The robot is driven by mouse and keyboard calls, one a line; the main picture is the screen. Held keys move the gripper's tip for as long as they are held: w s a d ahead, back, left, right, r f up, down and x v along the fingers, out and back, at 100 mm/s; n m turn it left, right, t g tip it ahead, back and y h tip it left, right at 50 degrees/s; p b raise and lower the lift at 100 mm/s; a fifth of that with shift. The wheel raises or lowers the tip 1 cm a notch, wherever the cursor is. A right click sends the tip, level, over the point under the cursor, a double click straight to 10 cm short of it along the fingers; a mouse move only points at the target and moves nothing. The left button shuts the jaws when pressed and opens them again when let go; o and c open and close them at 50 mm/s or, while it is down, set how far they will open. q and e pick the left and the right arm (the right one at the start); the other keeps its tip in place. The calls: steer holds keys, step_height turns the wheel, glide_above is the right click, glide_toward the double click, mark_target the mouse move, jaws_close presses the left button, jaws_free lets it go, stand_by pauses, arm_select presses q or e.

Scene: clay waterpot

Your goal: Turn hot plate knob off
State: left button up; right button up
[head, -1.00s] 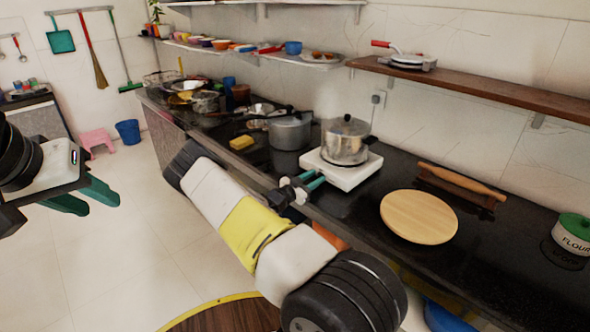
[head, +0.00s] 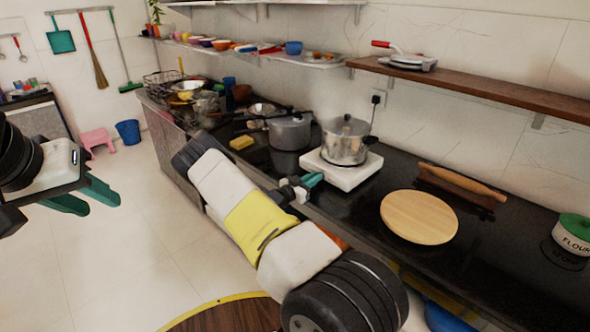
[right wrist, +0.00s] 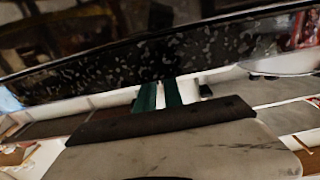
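The white hot plate (head: 342,178) stands on the black counter, with a shiny metal pot (head: 345,142) on it. I cannot make out its knob. My right gripper (head: 312,181) is at the counter's front edge, just left of and in front of the hot plate. Its green fingers (right wrist: 160,96) show close together with a thin gap in the right wrist view, below the speckled counter edge (right wrist: 160,60); whether they hold anything is unclear. My left gripper (head: 92,198) is open and empty over the floor at far left, well away from the counter.
A round wooden board (head: 419,216) and a rolling pin (head: 462,180) lie right of the hot plate. A grey cooker (head: 290,132) and a yellow sponge (head: 241,142) are to its left. A flour tin (head: 572,235) stands far right. A wooden shelf (head: 470,85) runs above.

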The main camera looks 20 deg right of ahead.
steer(key=o, duration=0.3)
steer(key=shift+o, duration=0.2)
steer(key=shift+a, duration=0.1)
steer(key=v, duration=0.7)
steer(key=shift+s+a, duration=0.15)
steer(key=shift+a, duration=0.15)
